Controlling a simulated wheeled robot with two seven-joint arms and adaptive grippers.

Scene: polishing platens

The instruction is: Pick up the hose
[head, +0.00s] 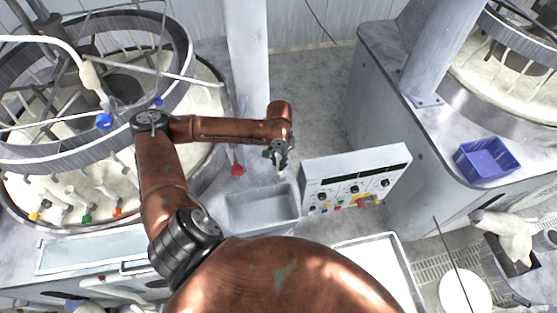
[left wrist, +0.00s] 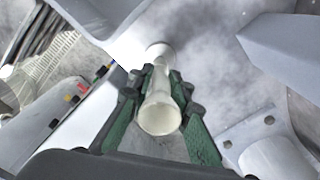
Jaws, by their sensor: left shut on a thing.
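My left gripper (head: 281,164) is over the gap between the grey tray and the control box in the head view. In the left wrist view, the green-padded fingers of the left gripper (left wrist: 164,90) are shut on a pale, tapered tube that looks like the hose end (left wrist: 160,114). Its wide round end faces the camera, and its narrow end points toward a white round part. In the head view the held piece is small and mostly hidden by the fingers. My right gripper is not in view.
A grey tray (head: 262,223) and a control box with knobs (head: 340,172) stand close to the left gripper. A round polishing machine (head: 125,215), with a white tube (head: 48,40) above, is at left. A blue bin (head: 486,160) sits on the right machine. Grey floor shows between.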

